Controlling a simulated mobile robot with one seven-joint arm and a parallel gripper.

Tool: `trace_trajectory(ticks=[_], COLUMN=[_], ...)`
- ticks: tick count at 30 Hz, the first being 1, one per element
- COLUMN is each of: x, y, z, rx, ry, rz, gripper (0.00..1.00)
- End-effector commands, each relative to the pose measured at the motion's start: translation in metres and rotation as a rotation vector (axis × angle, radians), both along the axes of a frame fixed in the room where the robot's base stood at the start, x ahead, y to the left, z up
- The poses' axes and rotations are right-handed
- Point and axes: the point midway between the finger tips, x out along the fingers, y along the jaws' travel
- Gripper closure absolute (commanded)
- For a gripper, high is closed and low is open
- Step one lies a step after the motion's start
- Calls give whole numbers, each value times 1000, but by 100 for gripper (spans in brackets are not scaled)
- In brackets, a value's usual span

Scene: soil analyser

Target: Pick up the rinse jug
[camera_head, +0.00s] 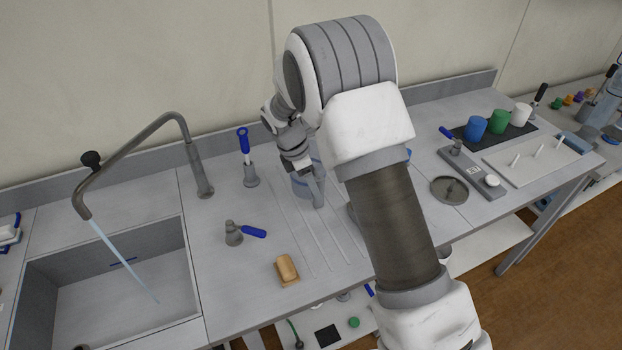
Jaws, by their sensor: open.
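A sink (110,285) with a running tap (135,150) is at left. A blue-handled valve (235,233), an upright blue-handled valve (246,160) and a tan block (287,269) are near the vessel. Several coloured cups stand on a dark mat (519,130) at right.

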Motion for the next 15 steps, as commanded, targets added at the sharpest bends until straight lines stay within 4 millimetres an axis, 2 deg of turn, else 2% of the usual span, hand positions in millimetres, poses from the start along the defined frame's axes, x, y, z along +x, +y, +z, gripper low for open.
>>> trace_trajectory(ticks=[3, 7, 15], x=[1, 3, 4], y=[-7, -12, -14], z=[-21, -38, -47], rx=[-2, -2, 0], ry=[5, 4, 1], rz=[-1, -1, 0], gripper=[40, 40, 40])
